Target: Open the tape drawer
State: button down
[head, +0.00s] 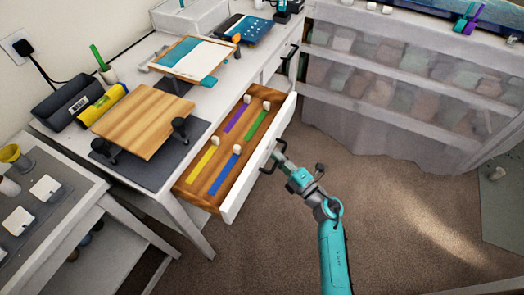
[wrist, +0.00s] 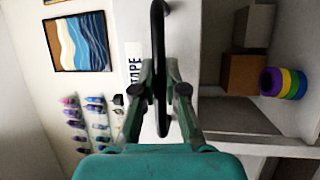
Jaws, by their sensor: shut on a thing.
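The tape drawer (head: 236,200) is pulled out from the white workbench in the head view. Its wooden inside holds yellow, blue, purple and green strips and several small white pieces. My gripper (head: 278,156) is at the outer face of the drawer front. In the wrist view, my gripper (wrist: 160,90) is shut on the black bar handle (wrist: 158,30), which runs between the fingers. A label reading TAPE (wrist: 135,72) shows beside the handle. The fingers hide part of the handle.
On the bench (head: 208,100) are a wooden board (head: 144,120) on a dark mat and a framed panel (head: 195,57). A covered shelf (head: 385,85) stands at the right. A side table (head: 40,225) is at the lower left. Carpet (head: 400,235) is clear right of my arm.

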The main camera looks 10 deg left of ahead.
jog(key=s+d, duration=0.2)
jog(key=d, duration=0.5)
jog(key=shift+s+d, duration=0.4)
jog(key=c, duration=1.2)
grip_release()
jog(key=v, duration=1.2)
